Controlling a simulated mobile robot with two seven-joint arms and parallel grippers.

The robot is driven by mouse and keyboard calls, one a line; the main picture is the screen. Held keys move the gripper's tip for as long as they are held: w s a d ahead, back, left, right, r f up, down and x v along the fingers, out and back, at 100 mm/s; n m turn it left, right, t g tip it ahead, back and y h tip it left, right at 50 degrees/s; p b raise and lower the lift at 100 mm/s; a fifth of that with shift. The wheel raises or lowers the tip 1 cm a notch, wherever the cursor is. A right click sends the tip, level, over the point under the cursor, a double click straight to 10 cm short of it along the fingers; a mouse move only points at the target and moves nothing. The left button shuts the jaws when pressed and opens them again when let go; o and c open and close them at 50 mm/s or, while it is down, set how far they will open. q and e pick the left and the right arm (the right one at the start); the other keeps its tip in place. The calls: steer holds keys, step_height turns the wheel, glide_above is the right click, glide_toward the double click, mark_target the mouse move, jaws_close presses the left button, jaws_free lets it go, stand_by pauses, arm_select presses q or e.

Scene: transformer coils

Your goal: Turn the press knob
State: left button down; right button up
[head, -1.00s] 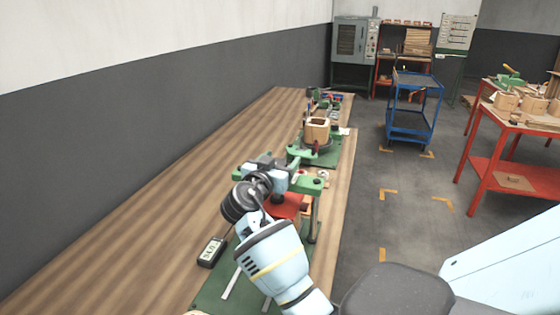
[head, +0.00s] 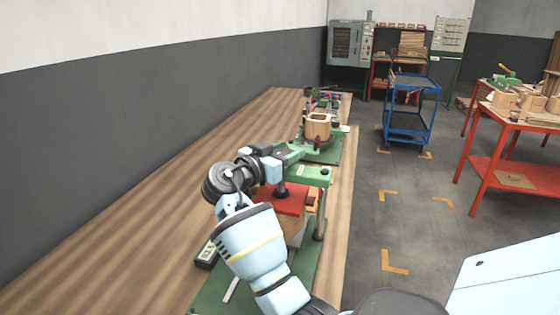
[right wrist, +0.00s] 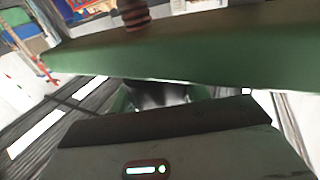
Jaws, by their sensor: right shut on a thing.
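The press (head: 308,172) has a green crossbeam on posts above a red plate (head: 282,200) and a wooden block, on a green base on the wooden bench. My right gripper (head: 272,166) is at the left end of the crossbeam, shut on the press knob, which it mostly hides. In the right wrist view the green crossbeam (right wrist: 190,55) runs across the picture, with a dark ribbed screw (right wrist: 134,15) above it. The fingers there are dark and partly hidden behind my gripper's body. My left gripper is out of view.
A handheld meter (head: 207,254) lies left of the press. A second green fixture with a wooden coil former (head: 318,127) stands farther along the bench. A blue cart (head: 408,128) and a red table (head: 515,165) stand across the aisle. The bench (head: 180,180) is bare on the left.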

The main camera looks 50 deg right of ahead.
steer(key=shift+f+m+g, duration=0.1)
steer(key=shift+m+g, duration=0.3)
steer(key=shift+g, duration=0.2)
steer(key=shift+b, duration=0.3)
steer(key=o, duration=0.9)
steer(key=shift+o, duration=0.4)
steer(key=shift+a, duration=0.1)
